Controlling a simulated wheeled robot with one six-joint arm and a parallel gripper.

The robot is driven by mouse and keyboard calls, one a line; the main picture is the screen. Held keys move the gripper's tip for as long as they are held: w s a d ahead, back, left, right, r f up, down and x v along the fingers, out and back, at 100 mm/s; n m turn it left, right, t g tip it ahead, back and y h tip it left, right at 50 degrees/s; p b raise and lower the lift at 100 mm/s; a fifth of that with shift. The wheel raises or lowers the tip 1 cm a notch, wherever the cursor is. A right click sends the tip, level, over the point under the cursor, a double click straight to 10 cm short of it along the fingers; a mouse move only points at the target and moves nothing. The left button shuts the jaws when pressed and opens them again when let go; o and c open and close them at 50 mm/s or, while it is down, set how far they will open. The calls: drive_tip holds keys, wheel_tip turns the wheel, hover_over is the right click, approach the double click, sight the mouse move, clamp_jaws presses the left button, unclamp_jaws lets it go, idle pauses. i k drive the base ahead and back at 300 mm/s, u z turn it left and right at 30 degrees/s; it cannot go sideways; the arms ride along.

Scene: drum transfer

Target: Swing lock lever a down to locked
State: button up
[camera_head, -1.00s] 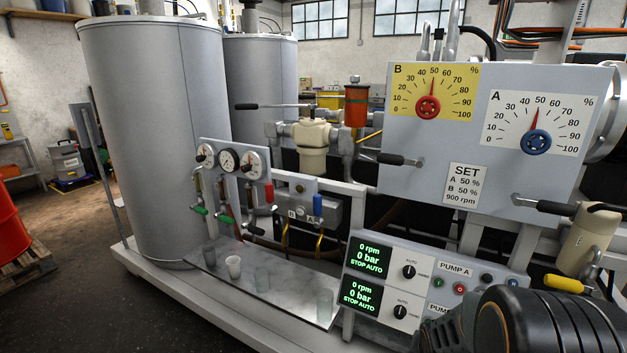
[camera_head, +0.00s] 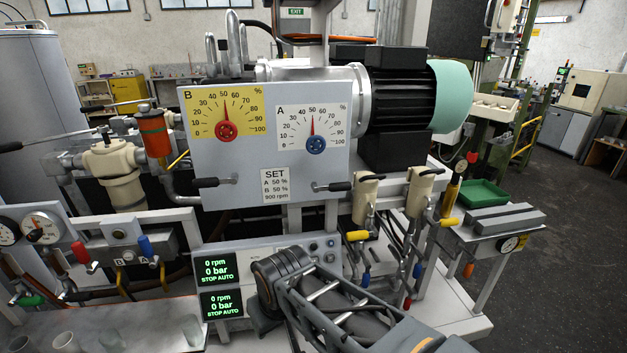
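Dial A (camera_head: 296,115) is a white scale with a blue knob (camera_head: 316,145) and a red pointer near 50. Below it, a lever with a black handle (camera_head: 340,187) lies about level, pointing right from its pivot on the grey panel (camera_head: 252,160); I take it as lock lever A, though no label on it is readable. A similar black-handled lever (camera_head: 206,183) lies about level below the yellow dial B (camera_head: 202,103), pointing left. My arm shows at the bottom, in front of the pump control box; my gripper cannot be made out.
The control box (camera_head: 238,255) has two screens reading 0 rpm, 0 bar, STOP AUTO. Cream valve bodies (camera_head: 419,194) with yellow handles stand right of the panel. A black motor (camera_head: 398,100) sits behind it. Cups (camera_head: 110,340) stand at lower left. Open floor (camera_head: 570,230) lies at right.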

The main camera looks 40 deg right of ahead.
sight(338, 186)
drive_tip(key=u, duration=0.05)
drive_tip(key=i, duration=0.5)
drive_tip(key=z, duration=1.05)
